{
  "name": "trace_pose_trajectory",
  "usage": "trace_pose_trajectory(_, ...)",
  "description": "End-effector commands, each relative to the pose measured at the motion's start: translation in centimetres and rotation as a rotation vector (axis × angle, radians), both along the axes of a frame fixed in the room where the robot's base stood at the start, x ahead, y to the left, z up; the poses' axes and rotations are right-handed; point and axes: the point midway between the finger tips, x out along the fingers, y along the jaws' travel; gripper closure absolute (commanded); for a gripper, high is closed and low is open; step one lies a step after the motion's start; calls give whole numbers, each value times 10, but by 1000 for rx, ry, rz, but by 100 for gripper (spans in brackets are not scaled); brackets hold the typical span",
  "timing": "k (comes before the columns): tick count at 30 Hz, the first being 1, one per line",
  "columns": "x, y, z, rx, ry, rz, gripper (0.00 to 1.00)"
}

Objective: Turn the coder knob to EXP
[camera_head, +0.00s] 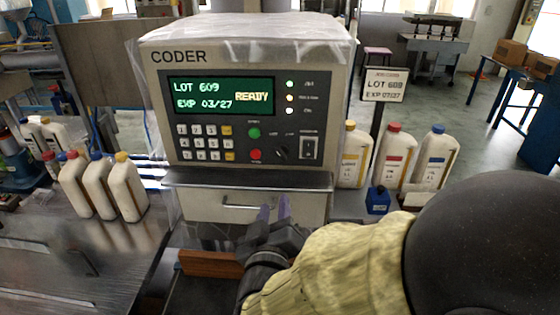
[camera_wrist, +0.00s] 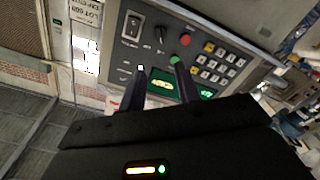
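The coder (camera_head: 215,62) is a pale box with a dark front panel. Its green screen (camera_head: 222,96) reads LOT 609, EXP 03/27 and READY. The small black knob (camera_head: 282,153) sits right of the red button, with tiny labels above it that I cannot read; its exact pointing is unclear. The knob also shows in the wrist view (camera_wrist: 160,34), which is turned round. My gripper (camera_head: 275,209) is in front of the drawer, below the panel. In the wrist view my gripper (camera_wrist: 157,65) has its two fingers apart, with nothing between them, short of the knob.
A green button and a red button (camera_head: 255,155) lie left of the knob, and a rocker switch (camera_head: 310,149) lies right. A ledge (camera_head: 250,179) and drawer handle (camera_head: 245,206) jut out below. Bottles stand on both sides; a sign (camera_head: 384,86) stands right.

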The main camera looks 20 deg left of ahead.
Motion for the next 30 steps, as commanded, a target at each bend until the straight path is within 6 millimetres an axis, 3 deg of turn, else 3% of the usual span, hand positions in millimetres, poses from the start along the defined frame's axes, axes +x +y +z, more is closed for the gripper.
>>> trace_pose_trajectory(5,2,0,0,1,1,1,67)
trace_pose_trajectory(11,21,5,1,1,1,-2,67)
trace_pose_trajectory(30,131,30,1,1,3,-2,67)
